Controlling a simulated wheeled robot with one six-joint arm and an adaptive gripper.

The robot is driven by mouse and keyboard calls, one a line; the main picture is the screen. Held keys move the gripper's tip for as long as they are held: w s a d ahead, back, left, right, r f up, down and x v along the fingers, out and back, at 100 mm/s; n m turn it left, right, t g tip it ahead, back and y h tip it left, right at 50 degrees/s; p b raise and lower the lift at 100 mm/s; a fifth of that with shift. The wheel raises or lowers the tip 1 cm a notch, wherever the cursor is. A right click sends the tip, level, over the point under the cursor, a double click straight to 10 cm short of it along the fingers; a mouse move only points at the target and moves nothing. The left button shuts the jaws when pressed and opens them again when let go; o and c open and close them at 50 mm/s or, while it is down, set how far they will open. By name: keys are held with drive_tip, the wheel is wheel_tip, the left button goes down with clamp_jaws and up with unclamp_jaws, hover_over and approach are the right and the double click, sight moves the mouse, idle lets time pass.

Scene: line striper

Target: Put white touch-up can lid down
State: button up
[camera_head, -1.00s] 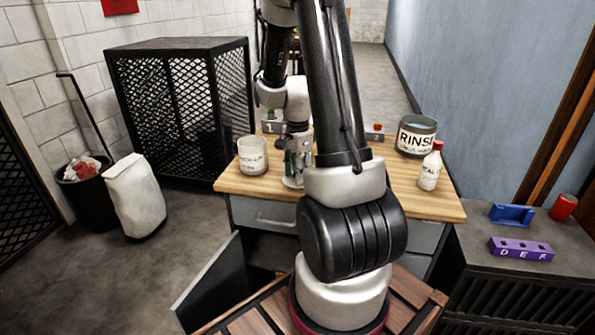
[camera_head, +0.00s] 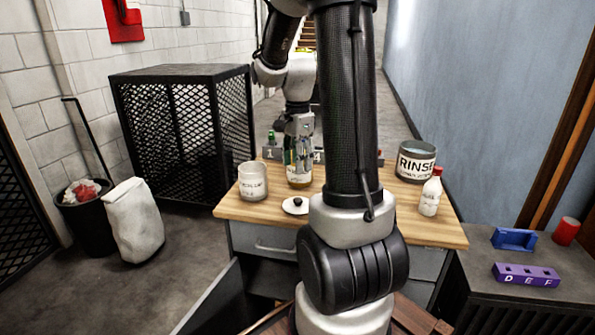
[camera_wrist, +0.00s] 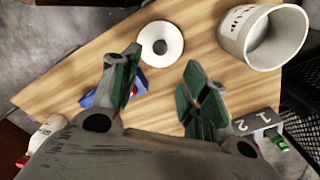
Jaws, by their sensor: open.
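The lid (camera_head: 295,205) is a white disc with a black knob. It lies flat, knob up, on the wooden tabletop near the front edge, and also shows whole in the wrist view (camera_wrist: 172,32). My gripper (camera_head: 299,172) is above the tabletop, behind the lid in the head view. In the wrist view my gripper (camera_wrist: 161,62) has its two green-padded fingers spread apart with nothing between them. The lid is beyond the fingertips, clear of both. An amber-and-white shape (camera_head: 299,180) shows below my gripper; I cannot tell what it is.
A white cup (camera_head: 252,182) stands left of the lid. A RINSE tub (camera_head: 415,163) and a red-capped bottle (camera_head: 430,195) stand at the right. A grey numbered block (camera_wrist: 258,121) and a blue object (camera_wrist: 97,99) are near my fingers. The tabletop around the lid is clear.

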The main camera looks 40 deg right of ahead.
drive_tip(key=s+a+r+n+t, duration=0.2)
drive_tip(key=s+a+r+n, duration=0.3)
drive_tip(key=s+n, duration=0.3)
drive_tip(key=s+a+r+n+t, duration=0.2)
drive_tip(key=s+a+r+n, duration=0.3)
drive_tip(key=s+a+n, duration=0.3)
drive_tip(key=n, duration=0.3)
drive_tip(key=shift+a+r, duration=0.15)
drive_tip(key=shift+r, duration=0.25)
